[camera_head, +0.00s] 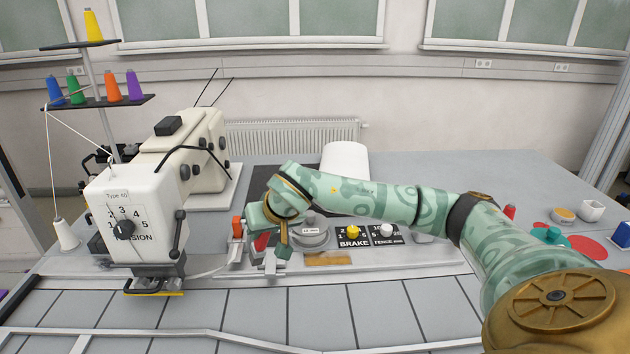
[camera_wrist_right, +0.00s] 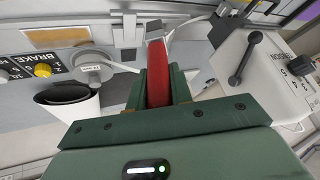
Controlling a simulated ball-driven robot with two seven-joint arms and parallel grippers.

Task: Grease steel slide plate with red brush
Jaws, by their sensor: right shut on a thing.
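My right gripper (camera_head: 268,236) is low over the steel fittings in front of the sewing machine, right of its head. It is shut on a red brush (camera_head: 261,241). In the right wrist view the red brush (camera_wrist_right: 157,75) stands between the green fingers, with a pale far end. The bristles cannot be made out clearly. A pale steel plate (camera_head: 241,266) lies below and beside the gripper, partly hidden by it. Whether the brush touches the steel cannot be told. My left gripper is not in view.
The white sewing machine (camera_head: 128,215) stands left of the gripper, close to it. A panel with a yellow brake knob (camera_head: 352,231) is to the right. The tiled front table (camera_head: 375,310) is mostly clear.

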